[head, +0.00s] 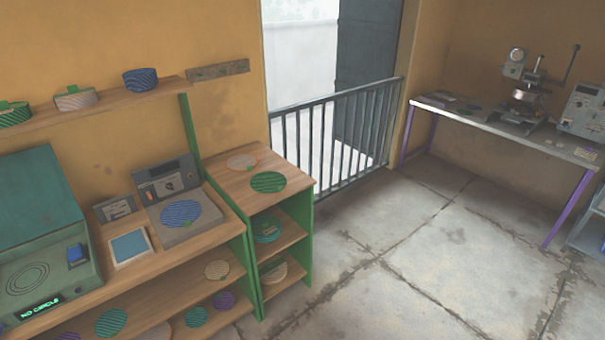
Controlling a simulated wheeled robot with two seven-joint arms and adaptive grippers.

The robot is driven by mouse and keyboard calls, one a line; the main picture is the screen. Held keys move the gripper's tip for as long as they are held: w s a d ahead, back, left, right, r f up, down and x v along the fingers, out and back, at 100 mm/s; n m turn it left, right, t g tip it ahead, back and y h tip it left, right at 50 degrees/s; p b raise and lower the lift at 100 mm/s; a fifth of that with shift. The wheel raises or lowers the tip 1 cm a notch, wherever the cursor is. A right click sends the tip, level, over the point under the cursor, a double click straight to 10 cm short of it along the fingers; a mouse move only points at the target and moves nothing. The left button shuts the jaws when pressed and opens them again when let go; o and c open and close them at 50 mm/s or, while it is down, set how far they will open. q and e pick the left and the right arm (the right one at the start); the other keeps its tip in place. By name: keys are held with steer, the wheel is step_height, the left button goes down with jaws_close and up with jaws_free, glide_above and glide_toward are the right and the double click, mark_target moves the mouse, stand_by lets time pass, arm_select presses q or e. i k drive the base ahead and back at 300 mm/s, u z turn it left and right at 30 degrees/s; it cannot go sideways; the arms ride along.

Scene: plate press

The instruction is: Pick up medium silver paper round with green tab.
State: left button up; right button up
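Neither of my grippers is in view. I cannot tell for sure which round is the medium silver one with a green tab. A pale round (217,270) lies on the shelf below the left counter. Another pale round (274,274), with a dark or green patch, lies low in the green-sided shelf unit, partly shaded. A pale round with an orange rim (241,162) lies on that unit's top, beside a green striped round (268,182). A blue striped round (180,213) with a small green tab lies on a grey device (186,230).
A wall shelf (110,96) holds several stacks of rounds. A green machine reading "NO CIRCLE" (38,240) stands at left. A railing (335,130) stands behind. A press (530,85) stands on the right-hand table (490,125). The concrete floor (400,255) between is clear.

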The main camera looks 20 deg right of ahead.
mark_target(240, 161)
steer(key=u, duration=0.9)
steer(key=k, duration=0.2)
steer(key=z, duration=1.95)
steer(key=i, duration=1.3)
steer(key=u, duration=0.4)
steer(key=i, duration=0.7)
steer(key=u, duration=1.3)
steer(key=i, duration=0.65)
steer(key=u, duration=0.6)
